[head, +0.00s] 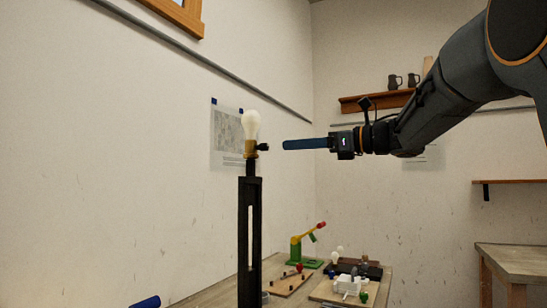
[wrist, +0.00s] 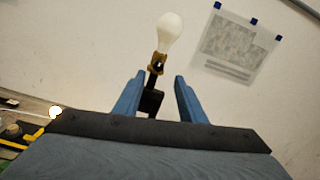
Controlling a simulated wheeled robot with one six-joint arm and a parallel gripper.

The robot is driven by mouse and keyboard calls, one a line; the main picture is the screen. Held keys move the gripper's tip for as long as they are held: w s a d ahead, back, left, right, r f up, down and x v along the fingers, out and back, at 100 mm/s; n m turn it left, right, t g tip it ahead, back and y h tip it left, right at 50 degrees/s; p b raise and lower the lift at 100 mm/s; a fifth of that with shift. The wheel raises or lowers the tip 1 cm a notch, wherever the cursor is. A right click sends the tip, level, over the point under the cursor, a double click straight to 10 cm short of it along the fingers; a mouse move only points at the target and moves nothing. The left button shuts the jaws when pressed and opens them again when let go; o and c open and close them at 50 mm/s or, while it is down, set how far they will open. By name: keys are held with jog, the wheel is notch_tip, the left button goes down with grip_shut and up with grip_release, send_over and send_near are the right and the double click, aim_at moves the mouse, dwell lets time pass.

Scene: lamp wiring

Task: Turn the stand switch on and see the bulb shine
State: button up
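The white bulb (head: 251,125) sits upright in a brass socket (head: 250,149) on top of the tall black stand (head: 250,230). The bulb (wrist: 170,34) looks pale, with no clear glow. A small dark switch knob (head: 263,147) sticks out from the socket toward my gripper. My gripper (head: 285,145) is level with the knob, a short gap to its right. In the wrist view, my gripper (wrist: 159,76) has its two blue fingers apart, with nothing held. The socket (wrist: 157,64) and knob appear between and beyond the fingertips.
A workbench (head: 212,291) behind the stand carries a green and red lamp arm (head: 297,250), small boards and a bulb (head: 334,256). A poster (head: 227,135) hangs on the wall behind the bulb. Shelves are on the right wall. The air around my gripper is clear.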

aim_at(267, 146)
jog(key=shift+p+x, duration=0.9)
jog(key=shift+x, duration=2.9)
jog(key=shift+s+a, duration=0.1)
grip_shut()
